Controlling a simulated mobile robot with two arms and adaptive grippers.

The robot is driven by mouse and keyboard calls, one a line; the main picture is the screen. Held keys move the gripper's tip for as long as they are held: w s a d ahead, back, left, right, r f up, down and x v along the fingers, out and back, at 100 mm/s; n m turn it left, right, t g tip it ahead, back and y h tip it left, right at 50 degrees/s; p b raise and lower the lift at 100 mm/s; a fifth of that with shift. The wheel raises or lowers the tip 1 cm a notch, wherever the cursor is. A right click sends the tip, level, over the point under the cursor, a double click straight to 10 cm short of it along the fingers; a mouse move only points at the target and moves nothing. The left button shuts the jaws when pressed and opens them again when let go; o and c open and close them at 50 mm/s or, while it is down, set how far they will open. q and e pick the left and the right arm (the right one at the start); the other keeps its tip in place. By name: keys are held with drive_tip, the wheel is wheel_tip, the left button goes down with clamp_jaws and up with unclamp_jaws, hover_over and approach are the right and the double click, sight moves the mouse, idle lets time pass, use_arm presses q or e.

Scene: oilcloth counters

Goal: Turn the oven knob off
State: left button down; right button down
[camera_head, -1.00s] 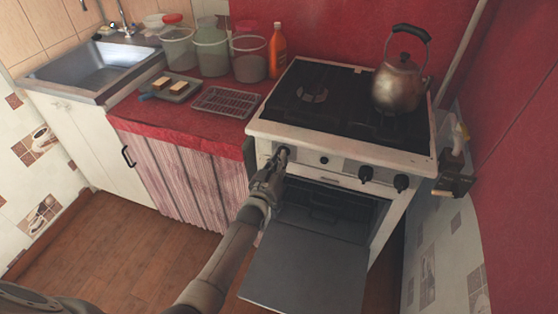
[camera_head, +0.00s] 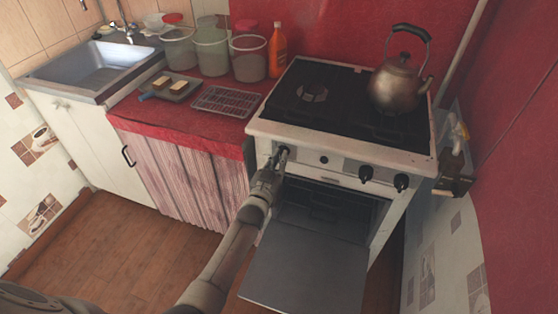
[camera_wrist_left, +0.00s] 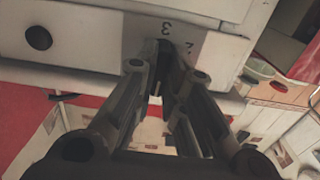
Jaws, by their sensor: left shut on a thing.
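The white stove (camera_head: 340,137) has a row of dark knobs on its front panel. My left gripper (camera_head: 280,158) is at the leftmost oven knob (camera_head: 285,151), shut on it; the fingers cover most of the knob. In the left wrist view my left gripper (camera_wrist_left: 160,72) has its fingertips on either side of the dark knob (camera_wrist_left: 158,47), against a grey panel with printed digits. The oven door (camera_head: 305,265) hangs open below. My right gripper is not in view.
Two more knobs (camera_head: 366,174) (camera_head: 401,182) sit on the right of the panel. A kettle (camera_head: 397,85) stands on the hob. A red counter (camera_head: 180,123) with jars, an orange bottle (camera_head: 278,50) and a rack (camera_head: 226,101) lies left. The floor before the curtain is clear.

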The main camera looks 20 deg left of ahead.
use_arm(q)
drive_tip(key=c, duration=1.5)
unclamp_jaws()
drive_tip(key=shift+s, duration=0.1)
drive_tip(key=s, duration=1.1)
drive_tip(key=shift+s+a, duration=0.2)
drive_tip(key=shift+s, duration=0.2)
drive_tip(key=shift+f, duration=0.1)
drive_tip(key=s+f+g, duration=0.3)
drive_tip(key=s+f, duration=0.2)
drive_tip(key=f, duration=0.5)
drive_tip(key=s+d+f+m+g, duration=0.1)
drive_tip(key=s+f+g, duration=0.1)
drive_tip(key=s+f, duration=0.55)
drive_tip(key=s+f+g, duration=0.3)
drive_tip(key=f, duration=0.8)
drive_tip(key=s+a+f+g, duration=0.1)
drive_tip(key=s+f+g, duration=0.2)
drive_tip(key=s, duration=0.8)
drive_tip(key=s+a+f+g, duration=0.1)
drive_tip(key=s+f+g, duration=0.2)
drive_tip(key=s+f, duration=0.4)
drive_tip(key=s+a+f+g, duration=0.2)
drive_tip(key=s+f, duration=0.4)
drive_tip(key=s, duration=0.8)
drive_tip(key=shift+s+f+m+g+y, duration=0.1)
drive_tip(key=shift+s+m+g+y, duration=0.2)
drive_tip(key=shift+m+g, duration=0.15)
